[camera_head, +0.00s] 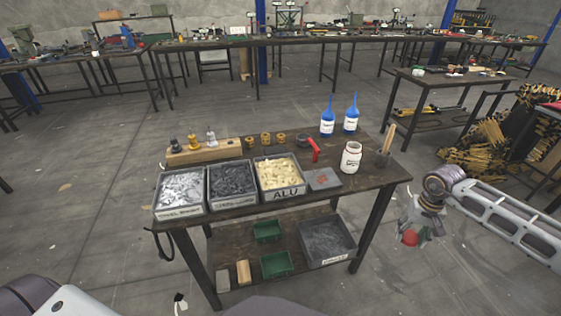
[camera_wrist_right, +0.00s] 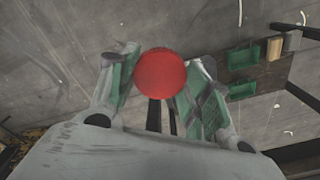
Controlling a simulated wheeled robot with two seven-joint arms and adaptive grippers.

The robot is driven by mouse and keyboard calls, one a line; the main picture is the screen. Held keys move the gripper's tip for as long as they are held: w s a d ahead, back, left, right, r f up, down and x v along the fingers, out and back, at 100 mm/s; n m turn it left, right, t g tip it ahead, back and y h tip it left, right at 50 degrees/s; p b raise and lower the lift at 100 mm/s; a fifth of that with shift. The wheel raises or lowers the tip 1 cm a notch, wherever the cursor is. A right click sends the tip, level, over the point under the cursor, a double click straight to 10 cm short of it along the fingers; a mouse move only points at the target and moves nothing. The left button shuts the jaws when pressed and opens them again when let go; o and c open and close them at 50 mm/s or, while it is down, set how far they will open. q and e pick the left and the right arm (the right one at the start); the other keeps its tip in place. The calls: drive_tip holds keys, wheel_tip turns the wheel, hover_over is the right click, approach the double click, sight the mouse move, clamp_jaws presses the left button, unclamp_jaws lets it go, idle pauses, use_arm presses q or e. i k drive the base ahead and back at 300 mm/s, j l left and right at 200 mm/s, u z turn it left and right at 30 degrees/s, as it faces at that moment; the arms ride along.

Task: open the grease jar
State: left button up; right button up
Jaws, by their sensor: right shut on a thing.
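The grease jar (camera_head: 351,157), white with a dark-lettered label, stands upright near the right end of the workbench. Its top shows no red lid. My right gripper (camera_head: 411,236) is off the bench's right side, below the top's height and apart from the jar. It is shut on a round red lid (camera_head: 410,239). In the right wrist view the red lid (camera_wrist_right: 161,73) sits between the two green-padded fingers, clear of everything else. My left gripper does not show in the head view.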

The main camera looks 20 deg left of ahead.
sight(352, 154)
drive_tip(key=l+u, duration=0.85)
drive_tip(key=k+l+u, duration=0.1)
drive_tip(key=l+u, duration=0.3)
drive_tip(key=k+l+u, duration=0.1)
drive_tip(key=l+u, duration=0.15)
drive_tip(key=u, duration=0.15)
drive_tip(key=k+l+u, duration=0.2)
drive_tip(key=u, duration=0.25)
drive_tip(key=l, duration=0.1)
